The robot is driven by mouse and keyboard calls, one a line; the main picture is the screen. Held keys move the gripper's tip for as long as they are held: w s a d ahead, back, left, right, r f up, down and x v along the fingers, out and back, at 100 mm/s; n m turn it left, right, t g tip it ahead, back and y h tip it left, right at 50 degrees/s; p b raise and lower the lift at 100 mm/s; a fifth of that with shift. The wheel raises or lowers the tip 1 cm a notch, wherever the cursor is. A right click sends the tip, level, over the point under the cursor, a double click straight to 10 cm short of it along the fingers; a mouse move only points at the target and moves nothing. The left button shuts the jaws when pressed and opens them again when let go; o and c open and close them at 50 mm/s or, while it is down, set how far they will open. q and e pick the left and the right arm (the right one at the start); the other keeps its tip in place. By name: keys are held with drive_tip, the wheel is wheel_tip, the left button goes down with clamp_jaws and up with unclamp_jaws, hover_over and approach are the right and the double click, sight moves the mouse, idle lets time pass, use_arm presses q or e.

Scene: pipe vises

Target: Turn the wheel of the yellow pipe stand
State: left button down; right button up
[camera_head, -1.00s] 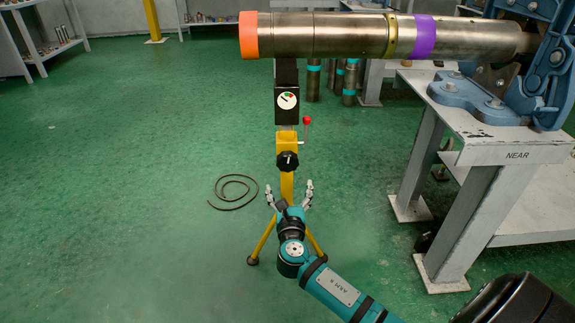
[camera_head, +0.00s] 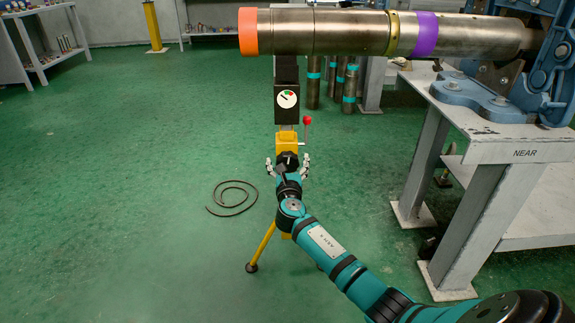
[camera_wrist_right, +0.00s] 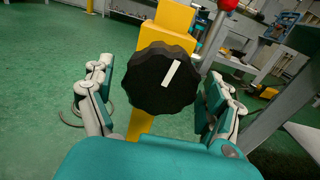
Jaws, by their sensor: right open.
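The yellow pipe stand (camera_head: 287,141) stands under the orange-capped end of a long metal pipe (camera_head: 345,34). Its black wheel (camera_head: 288,160) has a white mark and faces me. In the right wrist view the wheel (camera_wrist_right: 163,80) sits between the two open fingers, with its white mark tilted to the upper right. My right gripper (camera_head: 289,163) is open, with one finger on each side of the wheel. In the wrist view a gap shows between the wheel and the left finger; the right finger is close to it, and contact cannot be told. My left gripper is not in view.
A red-knobbed lever (camera_head: 307,121) rises beside the stand, and a dial (camera_head: 288,98) sits above the wheel. A grey table (camera_head: 480,133) with a blue vise (camera_head: 480,100) stands on the right. A coiled cable (camera_head: 232,198) lies on the open green floor at left.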

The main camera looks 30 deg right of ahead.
drive_tip(key=c, duration=1.2)
drive_tip(key=shift+m, duration=0.3)
